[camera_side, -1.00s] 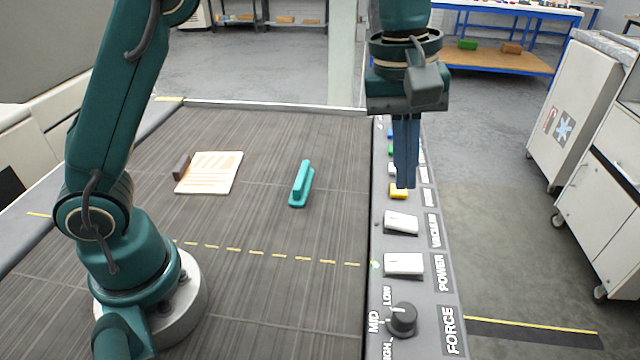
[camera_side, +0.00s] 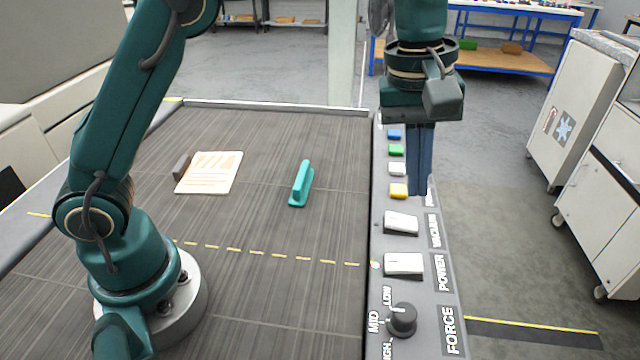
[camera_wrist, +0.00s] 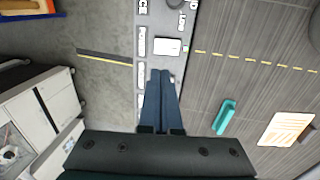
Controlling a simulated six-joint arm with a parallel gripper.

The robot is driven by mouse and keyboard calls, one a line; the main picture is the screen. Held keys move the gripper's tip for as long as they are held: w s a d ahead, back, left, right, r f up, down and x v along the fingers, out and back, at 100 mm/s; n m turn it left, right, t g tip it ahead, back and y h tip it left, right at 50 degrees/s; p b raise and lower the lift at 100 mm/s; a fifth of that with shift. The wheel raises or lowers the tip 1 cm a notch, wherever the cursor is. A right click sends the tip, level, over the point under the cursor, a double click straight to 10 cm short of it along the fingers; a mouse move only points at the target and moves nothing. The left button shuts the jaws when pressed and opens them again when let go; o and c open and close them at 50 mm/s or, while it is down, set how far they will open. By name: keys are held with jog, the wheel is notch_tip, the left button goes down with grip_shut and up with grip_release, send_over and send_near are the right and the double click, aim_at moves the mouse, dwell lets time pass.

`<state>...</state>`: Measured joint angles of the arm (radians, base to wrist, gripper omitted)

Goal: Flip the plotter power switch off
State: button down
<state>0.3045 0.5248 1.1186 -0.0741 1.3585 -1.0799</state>
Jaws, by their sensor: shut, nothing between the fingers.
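The power switch (camera_side: 404,264) is a white rocker on the grey control panel, beside the POWER label. It also shows in the wrist view (camera_wrist: 168,46), ahead of my fingertips. A second white rocker, the vacuum switch (camera_side: 401,222), sits just behind it on the panel. My gripper (camera_side: 419,192) is shut and empty, pointing down over the panel's right side, near the yellow button and farther back than both rockers. In the wrist view its fingers (camera_wrist: 160,73) cover most of the vacuum switch.
The dark force knob (camera_side: 402,319) stands in front of the power switch. A row of small buttons, the nearest one yellow (camera_side: 398,191), runs toward the back. On the plotter bed lie a teal handled tool (camera_side: 301,184) and a printed sheet (camera_side: 210,172).

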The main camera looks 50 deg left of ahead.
aim_at(414, 261)
jog(key=f, duration=0.4)
jog(key=d+f, duration=0.1)
jog(key=f, duration=0.3)
jog(key=w+f, duration=0.1)
jog(key=f, duration=0.3)
jog(key=shift+w+d, duration=0.1)
jog(key=shift+d, duration=0.05)
jog(key=shift+w+f, duration=0.1)
jog(key=shift+f, duration=0.45)
jog(key=shift+d, duration=0.1)
jog(key=shift+w+f, duration=0.1)
jog(key=shift+f, duration=0.1)
jog(key=shift+s+a+r, duration=0.2)
jog(key=shift+s+a, duration=0.35)
jog(key=shift+s, duration=0.05)
notch_tip(414, 261, up, 14)
jog(key=s+a, duration=0.1)
jog(key=shift+s+a, duration=0.25)
